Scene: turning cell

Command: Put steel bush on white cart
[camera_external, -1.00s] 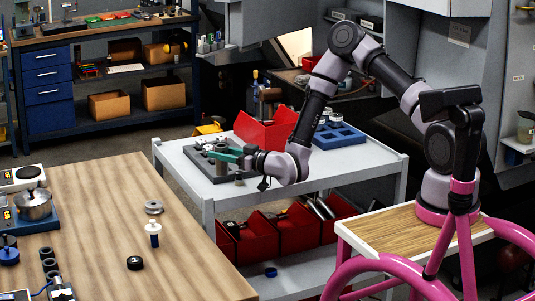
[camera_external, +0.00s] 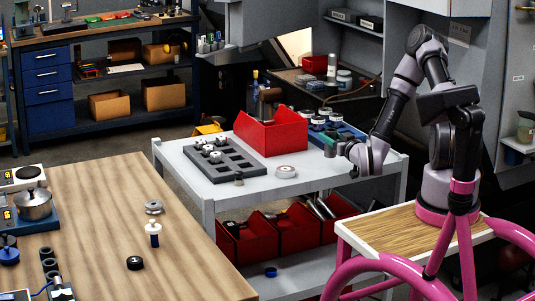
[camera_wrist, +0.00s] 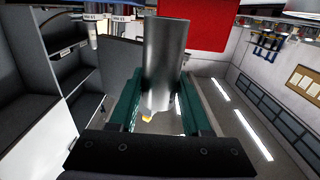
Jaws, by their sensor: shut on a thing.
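My gripper (camera_external: 331,142), with green fingers, is over the right part of the white cart (camera_external: 268,194), near the front of the blue tray. In the wrist view a smooth steel cylinder (camera_wrist: 166,50), which looks like a steel bush, stands between the green fingers, and they are shut on it. In the external view the held piece is small and hard to make out at the fingers.
On the cart are a dark tray with holes (camera_external: 222,170) and several round pieces, a red bin (camera_external: 272,135), a pale disc (camera_external: 286,172) and a blue tray (camera_external: 352,130) with jars. The cart's front top is mostly clear. A wooden table (camera_external: 190,240) stands left.

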